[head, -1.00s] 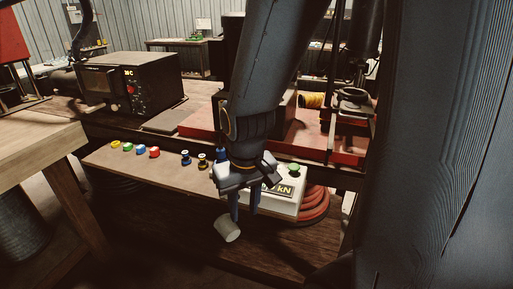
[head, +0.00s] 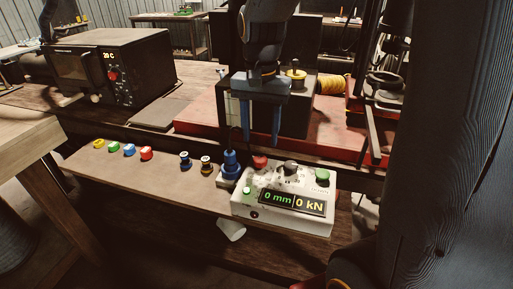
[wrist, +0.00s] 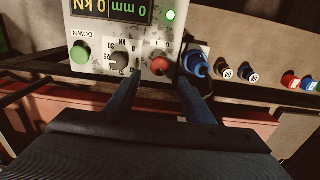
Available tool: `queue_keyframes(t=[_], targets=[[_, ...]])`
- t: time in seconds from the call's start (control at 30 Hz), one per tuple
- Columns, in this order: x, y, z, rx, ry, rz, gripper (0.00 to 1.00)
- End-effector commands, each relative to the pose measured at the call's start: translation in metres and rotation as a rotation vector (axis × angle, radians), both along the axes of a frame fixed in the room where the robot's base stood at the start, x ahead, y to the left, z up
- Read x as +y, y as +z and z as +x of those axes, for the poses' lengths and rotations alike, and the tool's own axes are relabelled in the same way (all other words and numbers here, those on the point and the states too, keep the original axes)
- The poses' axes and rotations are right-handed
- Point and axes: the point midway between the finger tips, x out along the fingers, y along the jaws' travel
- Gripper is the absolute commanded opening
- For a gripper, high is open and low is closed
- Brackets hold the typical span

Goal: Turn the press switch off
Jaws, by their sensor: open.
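A pale control box (head: 243,207) sits at the right end of the shelf; its display (head: 294,200) reads 0 mm and 0 kN. A red switch knob (head: 260,162) is at its back left; the wrist view shows the red switch (wrist: 158,65) beside small 0 and 1 marks. Its exact setting is unclear. A small green lamp (wrist: 170,15) is lit. My gripper (head: 261,140) is open and empty, pointing down above the box's back edge. In the wrist view its fingertips (wrist: 159,80) lie to either side of the red switch, apart from it.
A black dial (wrist: 121,62) and a green DOWN button (wrist: 80,52) share the box top. A blue fitting (head: 230,163) stands close to the box's left. Several coloured caps (head: 129,150) line the shelf. The red press base (head: 200,122) is behind.

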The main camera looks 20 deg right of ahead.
Motion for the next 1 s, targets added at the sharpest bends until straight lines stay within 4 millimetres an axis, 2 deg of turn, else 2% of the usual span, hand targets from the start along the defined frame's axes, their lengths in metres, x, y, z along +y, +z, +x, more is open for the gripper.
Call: queue_keyframes(t=[0.2, 0.4, 0.6, 0.83, 1.0], targets=[[0.000, -0.034, -0.002, 0.005, 0.001, 0.000, 0.48], [0.000, -0.059, -0.002, 0.003, 0.002, 0.000, 0.48], [0.000, -0.069, -0.001, 0.000, 0.003, 0.000, 0.48], [0.000, -0.070, -0.001, -0.001, 0.003, -0.001, 0.48], [0.000, -0.069, -0.001, 0.000, 0.003, 0.000, 0.19]])
